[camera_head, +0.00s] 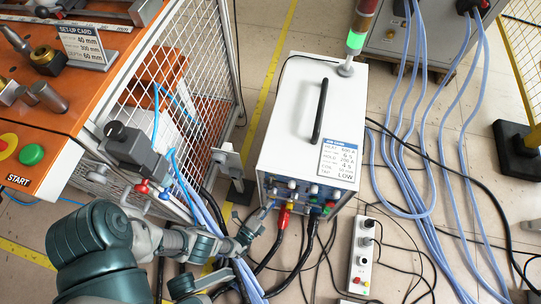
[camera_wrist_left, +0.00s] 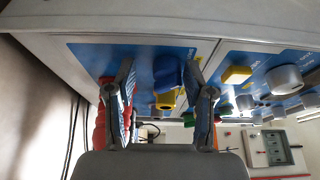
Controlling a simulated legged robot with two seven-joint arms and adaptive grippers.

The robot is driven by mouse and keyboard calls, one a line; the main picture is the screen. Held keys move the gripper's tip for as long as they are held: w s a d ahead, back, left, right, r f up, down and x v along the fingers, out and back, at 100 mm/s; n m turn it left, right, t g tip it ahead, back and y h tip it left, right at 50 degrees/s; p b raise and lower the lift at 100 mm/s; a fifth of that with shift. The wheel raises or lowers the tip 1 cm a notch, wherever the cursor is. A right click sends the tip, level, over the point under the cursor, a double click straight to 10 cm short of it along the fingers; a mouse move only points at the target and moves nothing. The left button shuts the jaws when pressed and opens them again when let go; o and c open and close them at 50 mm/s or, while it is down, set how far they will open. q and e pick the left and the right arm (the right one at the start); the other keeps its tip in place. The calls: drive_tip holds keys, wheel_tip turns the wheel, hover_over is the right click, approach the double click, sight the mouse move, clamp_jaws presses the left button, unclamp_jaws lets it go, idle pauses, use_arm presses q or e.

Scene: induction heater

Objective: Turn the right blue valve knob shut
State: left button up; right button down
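In the left wrist view a round blue knob (camera_wrist_left: 167,72) sits on the blue front panel of the white heater, between the fingertips of my left gripper (camera_wrist_left: 160,85). The fingers are open on either side of it. The right finger is close to the knob, with a wider gap at the left; contact cannot be told. In the head view my left gripper (camera_head: 262,212) is at the lower left of the heater's front panel. There, small red (camera_head: 142,187) and blue (camera_head: 166,181) fittings also show by the cage hoses. My right gripper is not in view.
The white heater cabinet (camera_head: 296,110) has red and black cables at its front. A white control box (camera_head: 363,255), hoses and cables lie on the floor. An orange bench (camera_head: 50,110) stands left.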

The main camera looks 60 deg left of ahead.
use_arm(q)
drive_tip(key=shift+w+d+r, duration=0.1)
drive_tip(key=shift+w+r, duration=0.05)
drive_tip(key=shift+w, duration=0.1)
drive_tip(key=shift+d, duration=0.1)
drive_tip(key=shift+w, duration=0.1)
drive_tip(key=shift+m, duration=0.3)
